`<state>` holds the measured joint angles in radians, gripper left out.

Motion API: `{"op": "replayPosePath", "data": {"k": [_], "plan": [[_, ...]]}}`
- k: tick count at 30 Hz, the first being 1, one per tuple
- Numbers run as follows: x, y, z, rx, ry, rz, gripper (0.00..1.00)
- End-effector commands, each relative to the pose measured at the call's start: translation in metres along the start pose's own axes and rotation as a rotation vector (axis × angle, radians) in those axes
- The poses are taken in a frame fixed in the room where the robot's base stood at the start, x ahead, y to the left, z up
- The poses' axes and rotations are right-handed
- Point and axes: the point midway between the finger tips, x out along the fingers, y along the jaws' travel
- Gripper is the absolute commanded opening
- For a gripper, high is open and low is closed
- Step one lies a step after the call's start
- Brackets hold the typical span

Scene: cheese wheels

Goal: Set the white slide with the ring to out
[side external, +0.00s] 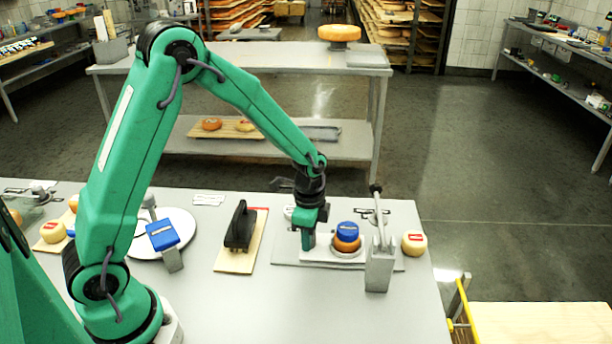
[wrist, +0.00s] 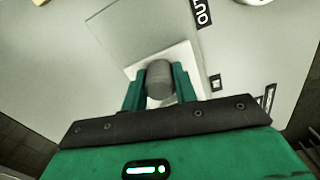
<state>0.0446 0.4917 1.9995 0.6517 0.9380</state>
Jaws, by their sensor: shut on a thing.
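In the wrist view my gripper (wrist: 160,88) has its two green fingers on either side of a grey round knob (wrist: 159,78), shut on it. The knob stands on the white slide (wrist: 186,56), which lies on a grey plate. A black label reading OUT (wrist: 202,12) is at the upper right of that view, and a smaller dark label (wrist: 215,82) sits right of the slide. In the side view my gripper (side external: 309,240) points down at the slide, left of a blue-topped orange cheese (side external: 347,237). The fingers hide most of the knob there, and I cannot make out the ring.
A grey lever stand (side external: 379,268) with a black-knobbed handle stands right of the blue-topped cheese. A board with a black-handled tool (side external: 240,227) and a blue-topped block (side external: 162,236) are to the left. The table's front middle is clear.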

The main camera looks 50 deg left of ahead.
Motion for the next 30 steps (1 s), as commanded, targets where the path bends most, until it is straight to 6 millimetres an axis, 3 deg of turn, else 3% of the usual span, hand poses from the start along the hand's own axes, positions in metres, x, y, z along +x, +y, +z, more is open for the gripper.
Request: {"op": "replayPosePath", "data": {"k": [7,19,20,23,30], "plan": [[-0.001,0.007,0.040,-0.004,0.002,-0.002,0.00],[-0.001,0.009,0.050,-0.005,0.000,0.001,0.00],[-0.001,0.009,0.050,-0.006,0.000,0.001,0.31],[-0.001,0.009,0.050,-0.005,-0.001,0.001,0.50],[0.000,0.009,0.048,-0.002,0.000,0.000,0.50]]}}
